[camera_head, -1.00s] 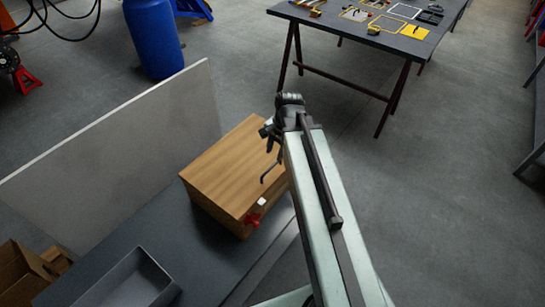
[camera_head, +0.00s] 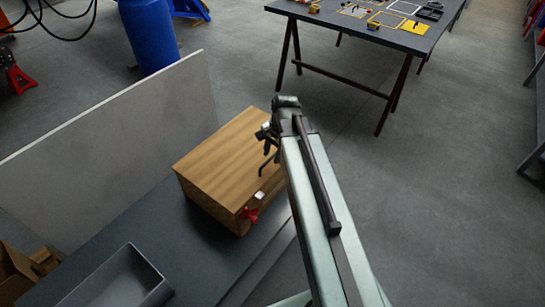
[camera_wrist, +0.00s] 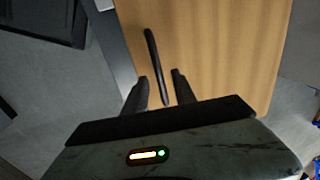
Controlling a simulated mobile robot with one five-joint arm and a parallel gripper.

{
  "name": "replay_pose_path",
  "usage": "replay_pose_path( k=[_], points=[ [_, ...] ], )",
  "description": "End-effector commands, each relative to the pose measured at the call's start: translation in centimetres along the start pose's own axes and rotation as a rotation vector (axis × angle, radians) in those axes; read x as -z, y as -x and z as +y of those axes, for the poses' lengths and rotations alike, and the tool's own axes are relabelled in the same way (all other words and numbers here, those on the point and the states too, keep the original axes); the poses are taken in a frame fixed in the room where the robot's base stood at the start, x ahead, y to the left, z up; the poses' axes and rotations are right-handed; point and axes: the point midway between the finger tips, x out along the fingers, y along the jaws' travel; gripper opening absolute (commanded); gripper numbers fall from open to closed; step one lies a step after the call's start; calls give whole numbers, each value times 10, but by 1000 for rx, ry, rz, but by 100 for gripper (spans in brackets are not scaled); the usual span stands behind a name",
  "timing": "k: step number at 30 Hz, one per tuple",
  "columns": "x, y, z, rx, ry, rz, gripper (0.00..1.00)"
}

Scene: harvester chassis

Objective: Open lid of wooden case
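The wooden case (camera_head: 220,160) sits on the dark bench top with its lid shut; its light wood top also shows in the wrist view (camera_wrist: 220,50). A thin dark curved bar (camera_wrist: 154,60), which looks like a handle, shows over the lid in the wrist view. My gripper (camera_wrist: 160,78) is open, its two dark fingers apart with the bar's near end between them. I cannot tell whether they touch it. In the head view my gripper (camera_head: 267,140) is at the case's right side, partly hiding that edge. A small white piece (camera_head: 260,195) and a red piece (camera_head: 249,213) are at the near corner.
A grey panel (camera_head: 120,145) stands behind the case. A grey open tray (camera_head: 122,280) lies at the near left of the dark bench (camera_head: 195,255). A tool table (camera_head: 360,30) stands at the back right.

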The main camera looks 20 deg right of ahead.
Motion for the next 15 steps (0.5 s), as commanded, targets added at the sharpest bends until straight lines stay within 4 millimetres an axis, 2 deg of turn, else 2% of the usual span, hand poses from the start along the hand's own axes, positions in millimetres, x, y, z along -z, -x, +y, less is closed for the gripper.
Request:
replay_pose_path(
  k=[1, 2, 3, 5, 15],
  points=[
    [0, 1, 0, 0, 0, 0, 33],
    [0, 1, 0, 0, 0, 0, 27],
    [0, 1, 0, 0, 0, 0, 16],
    [0, 1, 0, 0, 0, 0, 0],
    [0, 1, 0, 0, 0, 0, 0]
  ],
)
